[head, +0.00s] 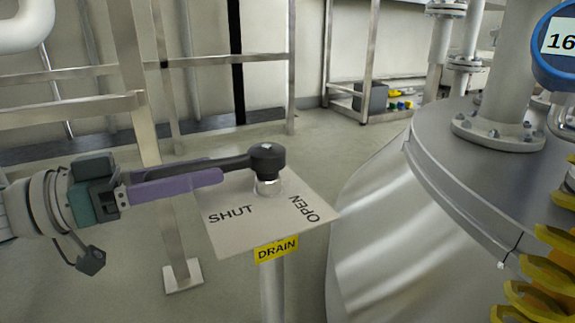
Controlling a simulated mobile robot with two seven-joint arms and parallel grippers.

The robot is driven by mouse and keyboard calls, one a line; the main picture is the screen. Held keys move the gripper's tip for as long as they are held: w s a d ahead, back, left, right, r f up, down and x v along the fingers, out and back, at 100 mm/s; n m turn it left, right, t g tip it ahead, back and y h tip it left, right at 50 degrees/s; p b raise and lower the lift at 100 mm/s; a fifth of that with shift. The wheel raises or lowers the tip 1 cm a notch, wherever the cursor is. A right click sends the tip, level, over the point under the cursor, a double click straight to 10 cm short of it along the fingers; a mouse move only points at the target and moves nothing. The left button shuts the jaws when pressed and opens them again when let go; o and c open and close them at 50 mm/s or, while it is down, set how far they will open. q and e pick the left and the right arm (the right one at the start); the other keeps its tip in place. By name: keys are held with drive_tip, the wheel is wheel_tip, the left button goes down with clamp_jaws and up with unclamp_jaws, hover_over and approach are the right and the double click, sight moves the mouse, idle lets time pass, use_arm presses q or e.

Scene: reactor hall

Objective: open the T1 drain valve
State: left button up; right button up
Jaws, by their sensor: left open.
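The drain valve has a black lever (225,162) that runs left from a round hub (267,157) over a pale plate (250,225). The plate reads SHUT at left and OPEN at right, and a yellow DRAIN tag (277,249) sits on its front edge. The lever lies on the SHUT side. My left gripper (206,168) comes in from the left with its purple fingers open along the lever. One finger is on the near side; the far one is partly hidden. I cannot tell whether they touch the lever. My right gripper is not in view.
A large steel vessel (375,235) fills the right side, with a pipe flange (493,135) on top. Metal frame posts (135,80) stand behind my left arm. Grey floor lies between.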

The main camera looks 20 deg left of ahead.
use_arm(q)
clamp_jaws()
idle(0.3)
idle(1.1)
